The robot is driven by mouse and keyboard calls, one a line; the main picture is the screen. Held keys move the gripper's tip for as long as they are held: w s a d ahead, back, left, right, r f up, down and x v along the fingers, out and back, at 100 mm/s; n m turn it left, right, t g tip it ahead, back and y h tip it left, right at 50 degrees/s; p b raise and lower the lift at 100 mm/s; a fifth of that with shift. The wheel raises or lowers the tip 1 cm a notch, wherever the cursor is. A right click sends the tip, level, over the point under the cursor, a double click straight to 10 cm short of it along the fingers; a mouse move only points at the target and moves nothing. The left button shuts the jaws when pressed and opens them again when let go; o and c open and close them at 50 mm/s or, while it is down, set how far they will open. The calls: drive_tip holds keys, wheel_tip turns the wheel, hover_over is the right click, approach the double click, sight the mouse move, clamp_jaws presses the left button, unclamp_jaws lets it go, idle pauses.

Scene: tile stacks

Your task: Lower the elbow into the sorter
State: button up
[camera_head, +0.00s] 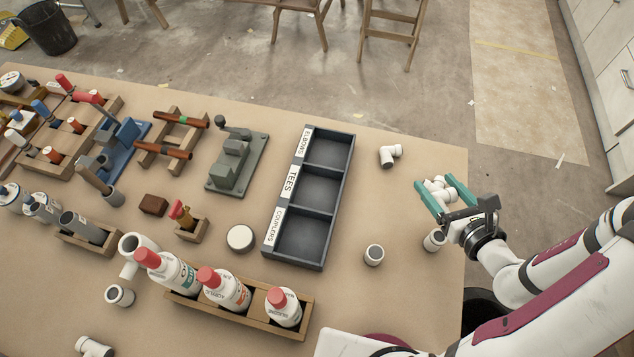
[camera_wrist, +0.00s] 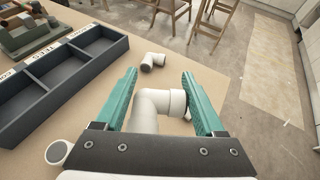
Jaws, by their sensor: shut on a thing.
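My gripper (camera_head: 434,192) is shut on a white pipe elbow (camera_head: 439,187), held between its teal fingers near the table's right edge. In the wrist view the elbow (camera_wrist: 150,108) sits between the two fingers (camera_wrist: 160,92), its lower part hidden by the gripper body. The sorter (camera_head: 325,210) is a dark grey tray with three compartments labelled ELBOWS, TEES and COUPLERS, all appearing empty. It lies left of my gripper, with the ELBOWS compartment (camera_head: 328,150) at the far end. It also shows at the left of the wrist view (camera_wrist: 62,92). Another white elbow (camera_head: 389,155) lies between sorter and gripper.
A white coupler (camera_head: 374,255) stands right of the sorter; another fitting (camera_head: 433,241) is beside my wrist. A wooden rack of red-capped bottles (camera_head: 226,290) is in front. A grey-green device (camera_head: 236,165) and a round white lid (camera_head: 240,238) are left of the sorter.

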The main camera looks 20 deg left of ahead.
drive_tip(key=w+a+r, duration=0.3)
drive_tip(key=w+a, duration=0.7)
drive_tip(key=a, duration=0.2)
drive_tip(key=a+r, duration=0.4)
drive_tip(key=a, duration=0.8)
drive_tip(key=f, duration=0.6)
drive_tip(key=w+f, duration=0.1)
drive_tip(key=f, duration=0.2)
drive_tip(key=shift+f, duration=0.35)
drive_tip(key=shift+w+a, duration=0.4)
drive_tip(key=shift+w, duration=0.25)
drive_tip(key=shift+f, duration=0.1)
